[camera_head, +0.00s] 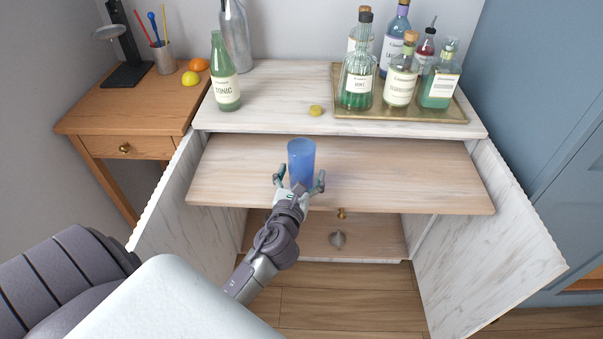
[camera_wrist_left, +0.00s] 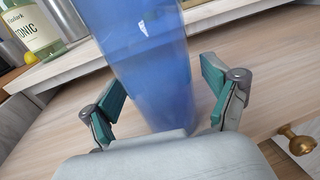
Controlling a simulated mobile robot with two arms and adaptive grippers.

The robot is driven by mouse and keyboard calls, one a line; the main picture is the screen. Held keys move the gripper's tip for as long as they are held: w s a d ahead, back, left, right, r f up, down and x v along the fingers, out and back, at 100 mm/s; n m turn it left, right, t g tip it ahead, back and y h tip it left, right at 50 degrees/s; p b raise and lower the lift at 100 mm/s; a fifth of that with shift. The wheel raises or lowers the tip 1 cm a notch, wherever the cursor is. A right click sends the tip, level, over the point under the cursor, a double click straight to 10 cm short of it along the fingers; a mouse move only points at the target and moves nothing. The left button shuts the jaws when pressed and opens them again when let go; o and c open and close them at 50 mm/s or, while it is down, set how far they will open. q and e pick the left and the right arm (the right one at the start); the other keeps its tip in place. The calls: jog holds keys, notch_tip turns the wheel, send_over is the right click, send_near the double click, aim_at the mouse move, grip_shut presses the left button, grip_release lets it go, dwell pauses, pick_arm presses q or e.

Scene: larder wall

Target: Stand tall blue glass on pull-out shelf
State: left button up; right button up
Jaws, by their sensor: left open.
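The tall blue glass (camera_head: 301,160) stands upright on the pull-out shelf (camera_head: 410,178), left of the shelf's middle. My left gripper (camera_head: 299,184) is at the glass from the front, with its fingers open on either side of the glass's lower part. In the left wrist view the glass (camera_wrist_left: 150,62) fills the middle, between the two spread fingers of the gripper (camera_wrist_left: 164,98). Gaps show between the fingers and the glass. My right gripper is not in view.
A gold tray (camera_head: 420,114) there holds several bottles. Open cabinet doors (camera_head: 512,240) flank the shelf. The shelf's right half is clear.

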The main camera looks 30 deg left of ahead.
pick_arm(q)
jog(key=shift+r, duration=0.1)
jog(key=f+b+v, duration=0.1)
jog(key=b+v, duration=0.1)
jog(key=v, duration=0.9)
jog(key=s+d+f+n+g+h, duration=0.2)
jog(key=f+n, duration=0.2)
jog(key=f, duration=0.7)
jog(key=s+d+f+n+g+h, duration=0.1)
jog(key=s+d+f+n+g, duration=0.15)
jog(key=f, duration=0.85)
jog(key=s+d+f+n+g+h, duration=0.1)
jog(key=s+f+n+g+h, duration=0.3)
jog(key=f, duration=0.6)
jog(key=s+f+n+g, duration=0.6)
jog(key=s+f+n, duration=1.3)
jog(key=s, duration=0.5)
notch_tip(320, 180, down, 2)
jog(key=shift+s+a+f+g+y, duration=0.15)
jog(key=shift+s+a+g+y, duration=0.2)
jog(key=shift+s+a+y, duration=0.1)
